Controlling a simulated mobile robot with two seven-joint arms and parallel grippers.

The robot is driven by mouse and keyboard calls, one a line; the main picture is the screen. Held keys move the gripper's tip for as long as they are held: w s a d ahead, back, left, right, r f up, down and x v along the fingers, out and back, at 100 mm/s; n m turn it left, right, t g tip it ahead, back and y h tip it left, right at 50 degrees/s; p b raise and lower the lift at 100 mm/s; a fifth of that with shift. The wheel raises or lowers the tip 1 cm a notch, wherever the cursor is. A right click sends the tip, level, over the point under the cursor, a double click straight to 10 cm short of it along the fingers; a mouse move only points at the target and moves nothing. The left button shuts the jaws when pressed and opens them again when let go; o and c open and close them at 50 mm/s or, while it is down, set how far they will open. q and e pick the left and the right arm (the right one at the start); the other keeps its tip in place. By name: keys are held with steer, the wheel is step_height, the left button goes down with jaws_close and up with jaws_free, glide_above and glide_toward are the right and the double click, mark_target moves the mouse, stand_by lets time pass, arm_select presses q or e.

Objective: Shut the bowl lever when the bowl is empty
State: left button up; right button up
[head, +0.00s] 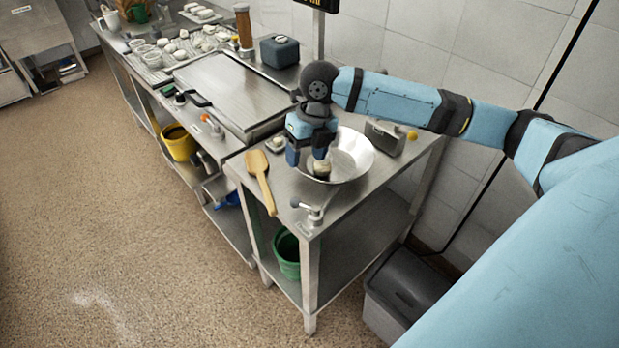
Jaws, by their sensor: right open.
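A round metal bowl (357,158) sits on the steel table near its right end. My right gripper (309,159) points down over the bowl's left side, its fingers spread. A small pale lump (322,169) shows in the bowl by the finger on the right; I cannot tell if they touch. The bowl's far left inside is hidden by the gripper. My left gripper is not in view.
A wooden paddle (261,178) lies left of the bowl, over the table's front edge. A grey box (384,138) stands right of the bowl. A flat griddle (225,88) is farther left. A green bucket (288,254) is on the lower shelf. The floor in front is open.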

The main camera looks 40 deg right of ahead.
mark_target(296, 198)
steer(key=a+f, duration=0.1)
steer(key=f, duration=0.3)
steer(key=a+f, duration=0.1)
steer(key=f, duration=0.4)
steer(key=a+f, duration=0.1)
steer(key=f, duration=0.3)
steer(key=shift+w+f, duration=0.2)
steer(key=shift+w, duration=0.05)
jaws_close()
